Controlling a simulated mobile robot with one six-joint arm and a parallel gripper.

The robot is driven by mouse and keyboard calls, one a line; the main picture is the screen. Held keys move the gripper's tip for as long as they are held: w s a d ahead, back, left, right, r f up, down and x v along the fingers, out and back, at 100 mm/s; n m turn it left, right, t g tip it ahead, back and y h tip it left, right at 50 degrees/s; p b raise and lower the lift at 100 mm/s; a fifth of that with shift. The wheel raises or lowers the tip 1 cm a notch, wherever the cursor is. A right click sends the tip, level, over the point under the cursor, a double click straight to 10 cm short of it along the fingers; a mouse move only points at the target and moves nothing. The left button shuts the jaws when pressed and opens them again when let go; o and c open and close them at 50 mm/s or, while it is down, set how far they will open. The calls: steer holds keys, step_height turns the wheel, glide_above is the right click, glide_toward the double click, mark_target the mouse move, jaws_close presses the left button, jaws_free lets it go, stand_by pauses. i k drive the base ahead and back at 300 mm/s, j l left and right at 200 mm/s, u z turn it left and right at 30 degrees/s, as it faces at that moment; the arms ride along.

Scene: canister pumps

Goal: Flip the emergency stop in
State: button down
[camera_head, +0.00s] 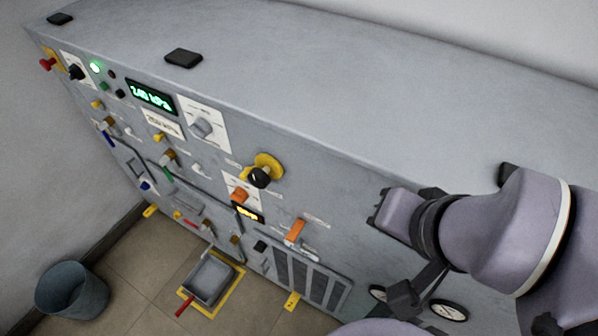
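A red knob (47,64) on a yellow plate sits at the upper left end of the grey panel. It looks like the emergency stop, but it is small and its position cannot be made out. A black knob (260,177) on a yellow plate sits near the panel's middle. My gripper (377,207) is at the right, in front of the panel, pointing left. It is well apart from the red knob and touches nothing that I can see. Its fingertips are small and dark, and their opening is unclear.
The grey machine (330,95) carries several switches, a green display (151,97) and orange levers, one at its lower right (295,231). A gauge (449,310) shows below my arm. A tray (208,279) sits low at the front. A bin (72,290) stands on the floor at left.

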mark_target(46, 65)
steer(key=u, duration=1.8)
steer(key=i+j, duration=0.3)
steer(key=j, duration=0.15)
steer(key=i+j+z, duration=0.1)
steer(key=i+j, duration=0.55)
steer(key=j, duration=0.2)
steer(key=i+j, duration=0.3)
steer(key=j, duration=0.15)
steer(key=i+l+z, duration=0.1)
steer(key=i, duration=0.75)
steer(key=i+l+z, duration=0.1)
steer(key=i, duration=0.75)
